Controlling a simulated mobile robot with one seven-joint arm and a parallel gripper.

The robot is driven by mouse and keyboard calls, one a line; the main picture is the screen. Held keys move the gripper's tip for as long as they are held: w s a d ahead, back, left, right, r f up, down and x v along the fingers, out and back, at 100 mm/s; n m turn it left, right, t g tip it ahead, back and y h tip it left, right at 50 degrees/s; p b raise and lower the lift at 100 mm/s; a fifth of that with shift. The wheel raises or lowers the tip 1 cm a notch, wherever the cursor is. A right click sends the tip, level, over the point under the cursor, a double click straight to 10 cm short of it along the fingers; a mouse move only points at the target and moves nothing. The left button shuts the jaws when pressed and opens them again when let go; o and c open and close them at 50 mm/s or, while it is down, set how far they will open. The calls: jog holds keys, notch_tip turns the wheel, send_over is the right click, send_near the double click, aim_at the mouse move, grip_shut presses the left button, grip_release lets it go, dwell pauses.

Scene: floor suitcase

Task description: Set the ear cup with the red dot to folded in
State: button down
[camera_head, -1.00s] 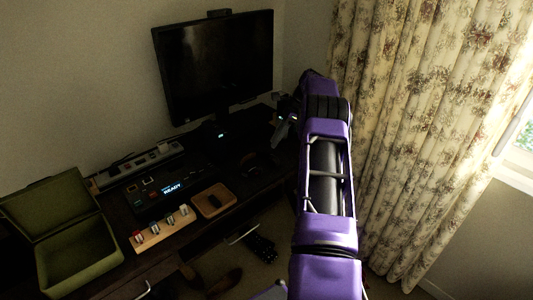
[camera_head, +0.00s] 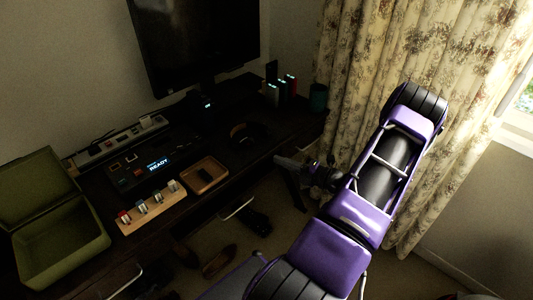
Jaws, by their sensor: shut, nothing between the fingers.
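A dark, rounded item that looks like the headphones (camera_head: 246,132) lies on the desk, right of the lit panel. It is small and dim. I cannot make out its separate ear cups, a red dot, or how either cup is folded. My gripper (camera_head: 283,172) is at the end of my purple arm, off the desk's front right edge. It is to the right of and nearer than the headphones, apart from them. It is shut and empty.
The desk holds a monitor (camera_head: 193,45), a power strip (camera_head: 120,137), a panel reading READY (camera_head: 143,172), a wooden tray (camera_head: 205,176), a strip with several switches (camera_head: 150,206) and an open green case (camera_head: 62,250). Coloured upright items (camera_head: 282,88) and a dark cup (camera_head: 318,97) stand at the back right.

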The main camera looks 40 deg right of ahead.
send_near(246, 141)
jog(key=w+a, duration=0.2)
jog(key=a, duration=0.2)
jog(key=w+d, duration=0.1)
jog(key=w, duration=0.2)
jog(key=shift+d+f+b, duration=0.25)
jog(key=shift+d+b, duration=0.1)
jog(key=shift+d, duration=0.05)
jog(key=shift+w+d, duration=0.25)
jog(key=shift+w, duration=0.1)
